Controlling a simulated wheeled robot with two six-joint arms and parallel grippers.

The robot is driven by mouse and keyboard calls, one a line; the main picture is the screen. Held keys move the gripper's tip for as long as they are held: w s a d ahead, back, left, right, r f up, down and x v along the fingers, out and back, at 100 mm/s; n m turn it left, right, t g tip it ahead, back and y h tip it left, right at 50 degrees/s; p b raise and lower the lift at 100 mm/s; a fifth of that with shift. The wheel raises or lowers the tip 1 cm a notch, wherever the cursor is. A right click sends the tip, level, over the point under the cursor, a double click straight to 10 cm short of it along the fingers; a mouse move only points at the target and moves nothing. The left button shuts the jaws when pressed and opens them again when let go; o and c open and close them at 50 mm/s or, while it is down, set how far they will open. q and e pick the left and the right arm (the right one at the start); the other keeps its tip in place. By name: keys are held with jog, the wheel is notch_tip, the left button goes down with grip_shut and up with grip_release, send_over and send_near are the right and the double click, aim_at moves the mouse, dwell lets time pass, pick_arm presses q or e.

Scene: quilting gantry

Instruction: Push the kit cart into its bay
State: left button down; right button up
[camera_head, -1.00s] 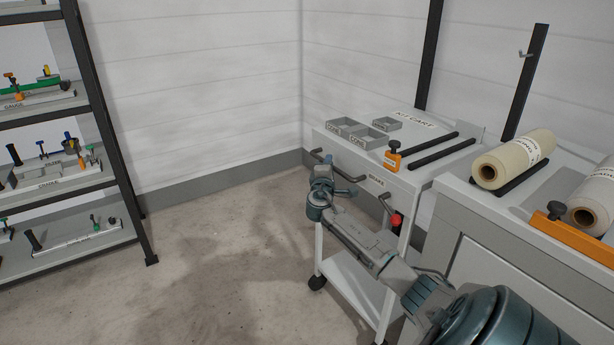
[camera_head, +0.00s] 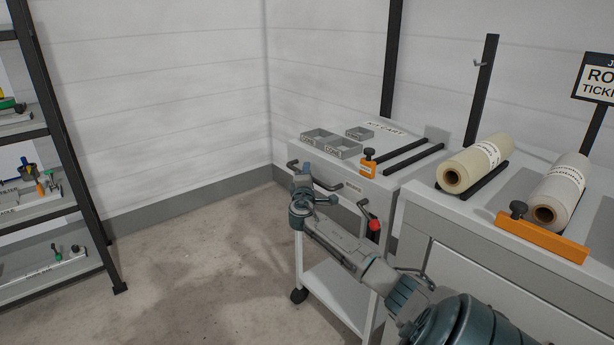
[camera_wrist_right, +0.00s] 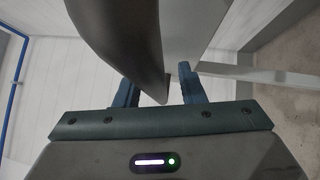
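The kit cart (camera_head: 336,283) is white, with a labelled top, and stands in the right half of the head view. A dark bar handle (camera_head: 327,184) runs along its front edge. My right gripper (camera_head: 303,172) is at the left end of that handle. In the right wrist view, its two fingers (camera_wrist_right: 158,92) stand apart, with a dark grey shape (camera_wrist_right: 128,40), which looks like the handle, reaching between them. A gap shows beside the right finger; contact with the left one is unclear. My left gripper is not in view. No bay marking is clearly visible.
Grey bins (camera_head: 331,143), an orange clamp (camera_head: 368,165) and black rails lie on the cart. A white cabinet (camera_head: 470,270) with fabric rolls (camera_head: 475,164) stands to its right. A shelf rack (camera_head: 75,170) is at left. Floor (camera_head: 190,260) between rack and cart is clear.

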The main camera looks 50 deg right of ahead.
jog(key=shift+a, duration=0.1)
jog(key=shift+s+a, duration=0.2)
jog(key=shift+a, duration=0.25)
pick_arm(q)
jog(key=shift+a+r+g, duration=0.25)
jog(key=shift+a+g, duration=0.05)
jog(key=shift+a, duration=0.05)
pick_arm(e)
jog(key=v, duration=0.9)
jog(key=shift+s+a, duration=0.25)
jog(key=shift+s, duration=0.05)
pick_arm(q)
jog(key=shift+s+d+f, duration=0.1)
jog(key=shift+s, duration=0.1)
pick_arm(e)
jog(key=shift+f, duration=0.15)
